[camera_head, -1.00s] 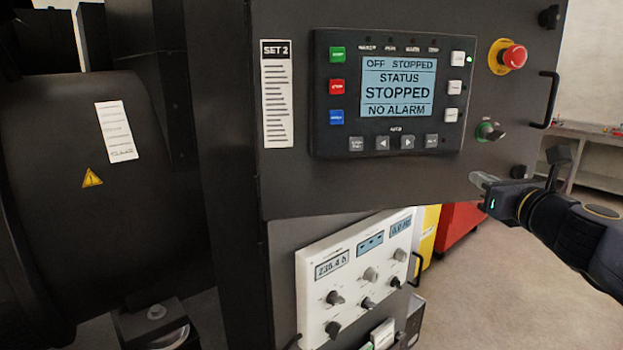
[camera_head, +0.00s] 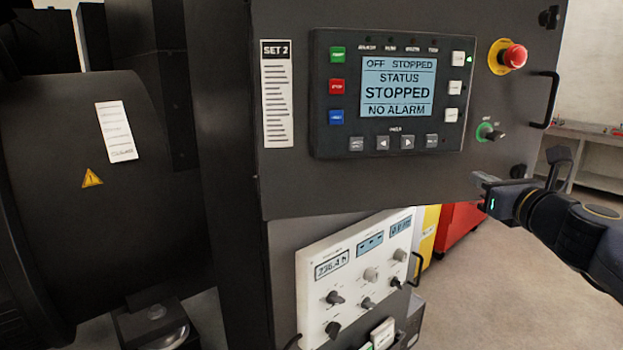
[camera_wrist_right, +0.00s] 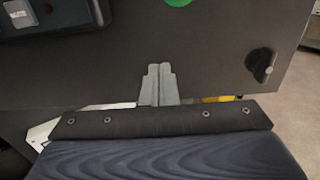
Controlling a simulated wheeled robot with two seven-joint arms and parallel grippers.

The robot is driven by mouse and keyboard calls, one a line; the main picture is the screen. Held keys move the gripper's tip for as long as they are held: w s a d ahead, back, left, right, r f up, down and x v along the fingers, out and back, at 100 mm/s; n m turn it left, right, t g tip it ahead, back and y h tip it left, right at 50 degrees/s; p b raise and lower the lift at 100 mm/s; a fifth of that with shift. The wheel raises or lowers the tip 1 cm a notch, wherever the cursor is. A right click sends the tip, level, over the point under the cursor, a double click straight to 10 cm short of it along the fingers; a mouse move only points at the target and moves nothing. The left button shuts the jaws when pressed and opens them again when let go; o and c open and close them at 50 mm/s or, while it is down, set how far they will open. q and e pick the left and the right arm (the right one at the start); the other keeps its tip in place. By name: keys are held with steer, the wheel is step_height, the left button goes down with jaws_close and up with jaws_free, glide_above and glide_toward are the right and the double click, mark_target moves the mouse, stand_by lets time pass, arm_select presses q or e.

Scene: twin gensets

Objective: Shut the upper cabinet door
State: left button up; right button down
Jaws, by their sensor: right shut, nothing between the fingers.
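The upper cabinet door (camera_head: 290,185) is a dark grey panel marked SET 2, with a display, a red stop button, a key switch and a black bar handle (camera_head: 550,99) on its right side. It stands at an angle above the lower panel. My right gripper (camera_head: 480,180) is shut and empty at the door's lower right part, below the key switch. In the right wrist view, the shut fingers (camera_wrist_right: 158,85) point at the door face (camera_wrist_right: 215,50); whether they touch it I cannot tell. My left gripper is not in view.
Below the door is a white instrument panel (camera_head: 350,262) with knobs and displays. A black generator housing (camera_head: 60,220) fills the left. A red cabinet (camera_head: 460,225) and a grey bench (camera_head: 595,160) stand behind. Bare floor lies at lower right.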

mark_target(461, 172)
steer(key=shift+w+a, duration=0.4)
steer(key=shift+w, duration=0.45)
steer(key=shift+w+a, duration=0.35)
steer(key=shift+w, duration=0.45)
steer(key=shift+w+a, duration=0.4)
steer(key=shift+w, duration=0.45)
steer(key=shift+w+a+p, duration=1.4)
steer(key=shift+w+a, duration=0.2)
steer(key=shift+w, duration=2.25)
steer(key=shift+w+a+p, duration=1.4)
steer(key=shift+w+a, duration=0.2)
steer(key=shift+w, duration=2.25)
steer(key=s+d+b, duration=0.1)
steer(key=s+b, duration=0.3)
steer(key=s, duration=0.5)
steer(key=shift+d, duration=0.35)
